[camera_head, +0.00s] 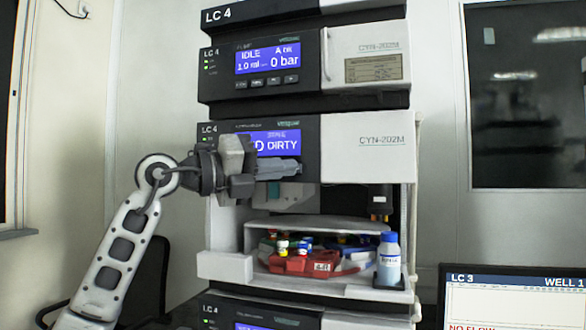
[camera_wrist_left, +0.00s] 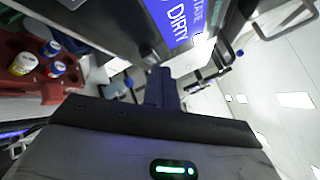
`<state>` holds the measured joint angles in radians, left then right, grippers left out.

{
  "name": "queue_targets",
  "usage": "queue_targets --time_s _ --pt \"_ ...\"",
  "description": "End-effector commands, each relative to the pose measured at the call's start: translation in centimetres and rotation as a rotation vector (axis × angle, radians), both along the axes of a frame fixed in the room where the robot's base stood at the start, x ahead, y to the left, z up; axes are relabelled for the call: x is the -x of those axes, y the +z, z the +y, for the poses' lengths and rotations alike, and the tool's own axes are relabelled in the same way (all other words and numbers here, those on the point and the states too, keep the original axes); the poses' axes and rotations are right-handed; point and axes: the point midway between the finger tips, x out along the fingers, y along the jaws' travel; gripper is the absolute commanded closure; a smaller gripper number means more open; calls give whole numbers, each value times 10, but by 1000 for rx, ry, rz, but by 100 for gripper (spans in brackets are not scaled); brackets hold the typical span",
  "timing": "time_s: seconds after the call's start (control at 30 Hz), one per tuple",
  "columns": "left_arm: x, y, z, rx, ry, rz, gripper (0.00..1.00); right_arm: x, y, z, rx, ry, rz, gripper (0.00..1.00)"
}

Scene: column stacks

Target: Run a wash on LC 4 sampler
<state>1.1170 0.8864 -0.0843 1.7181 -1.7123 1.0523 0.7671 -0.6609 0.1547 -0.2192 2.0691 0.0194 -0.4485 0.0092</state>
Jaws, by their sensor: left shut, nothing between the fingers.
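The LC 4 sampler (camera_head: 365,140) is the middle module of the stack. Its blue display (camera_head: 278,138) reads DIRTY, with the start of the line hidden by my gripper. The display also shows in the left wrist view (camera_wrist_left: 172,20). My left gripper (camera_head: 298,169) is shut and empty, just below the display, its fingers pointing right across the panel's lower strip. The fingers also show in the left wrist view (camera_wrist_left: 162,88). They hide any buttons there, and I cannot tell whether they touch the panel. My right gripper is not in view.
The sampler's open bay holds a red tray (camera_head: 290,263) with several vials. A white bottle with a blue cap (camera_head: 389,262) stands at the bay's right front. The pump above (camera_head: 365,55) reads IDLE, 0 bar. An LC 3 monitor (camera_head: 515,300) stands lower right.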

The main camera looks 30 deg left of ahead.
Motion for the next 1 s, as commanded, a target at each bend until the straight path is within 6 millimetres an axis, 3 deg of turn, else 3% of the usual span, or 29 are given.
queue_targets --time_s 1.0 --pt "-7 0 2 0 0 0 100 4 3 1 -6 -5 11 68"
